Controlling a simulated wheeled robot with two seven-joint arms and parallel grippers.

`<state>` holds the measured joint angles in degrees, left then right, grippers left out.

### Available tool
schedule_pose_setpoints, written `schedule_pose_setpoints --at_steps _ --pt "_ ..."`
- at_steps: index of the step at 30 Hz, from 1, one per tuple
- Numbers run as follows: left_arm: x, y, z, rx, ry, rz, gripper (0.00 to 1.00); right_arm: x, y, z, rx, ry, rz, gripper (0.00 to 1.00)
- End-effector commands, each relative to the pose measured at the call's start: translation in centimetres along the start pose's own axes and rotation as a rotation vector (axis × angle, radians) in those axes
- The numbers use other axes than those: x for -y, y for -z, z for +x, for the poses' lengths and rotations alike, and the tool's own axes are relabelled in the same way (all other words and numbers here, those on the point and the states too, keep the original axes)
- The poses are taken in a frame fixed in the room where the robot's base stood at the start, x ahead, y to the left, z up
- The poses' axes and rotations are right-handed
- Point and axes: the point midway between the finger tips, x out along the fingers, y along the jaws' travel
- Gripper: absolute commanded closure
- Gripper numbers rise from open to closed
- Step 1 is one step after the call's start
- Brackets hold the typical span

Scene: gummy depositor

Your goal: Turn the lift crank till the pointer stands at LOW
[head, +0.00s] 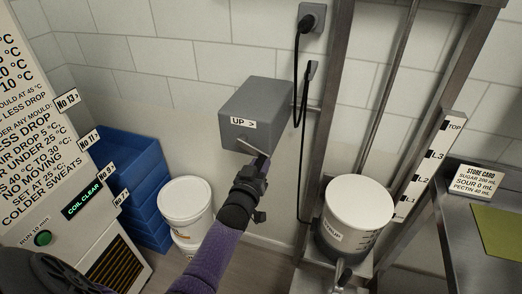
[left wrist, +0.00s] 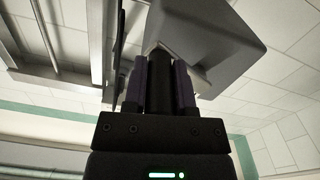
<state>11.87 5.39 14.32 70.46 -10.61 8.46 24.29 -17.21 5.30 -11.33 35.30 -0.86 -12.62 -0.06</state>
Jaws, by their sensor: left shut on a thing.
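The lift crank's grey box (head: 256,108) hangs on the wall with a label "UP >". A thin crank arm (head: 248,146) comes out below the label. My left gripper (head: 259,167) is at the end of that arm. In the left wrist view its two fingers (left wrist: 160,85) are shut on a dark upright crank handle (left wrist: 160,68), just under the grey box (left wrist: 215,35). The level scale (head: 428,168) reads TOP, L3, L2 and L1 downward. I cannot make out a LOW mark or the pointer. My right gripper is not in view.
A white-lidded syrup pot (head: 358,203) stands in the metal lift frame (head: 331,130). White tubs (head: 186,203) and blue crates (head: 133,170) stand left of my arm. A steel table (head: 470,240) with a recipe card (head: 477,181) is at right. A black cable hangs beside the box.

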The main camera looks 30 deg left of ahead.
Motion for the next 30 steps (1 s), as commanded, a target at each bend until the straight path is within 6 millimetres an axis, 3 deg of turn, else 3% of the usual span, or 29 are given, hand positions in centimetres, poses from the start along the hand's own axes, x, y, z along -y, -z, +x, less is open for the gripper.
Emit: schedule_pose_setpoints --at_steps 17,18,27,30 --pt "-0.9 2.7 0.1 -0.005 -0.001 -0.001 1.0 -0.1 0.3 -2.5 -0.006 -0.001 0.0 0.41" --pt "-0.9 2.8 0.1 -0.005 -0.001 -0.001 0.64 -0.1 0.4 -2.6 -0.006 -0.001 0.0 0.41" --pt "-0.9 2.4 0.1 -0.002 0.0 -0.001 0.01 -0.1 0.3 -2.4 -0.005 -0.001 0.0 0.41" --pt "-0.8 2.4 0.1 -0.001 0.0 -0.001 0.0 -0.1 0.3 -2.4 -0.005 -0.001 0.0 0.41"
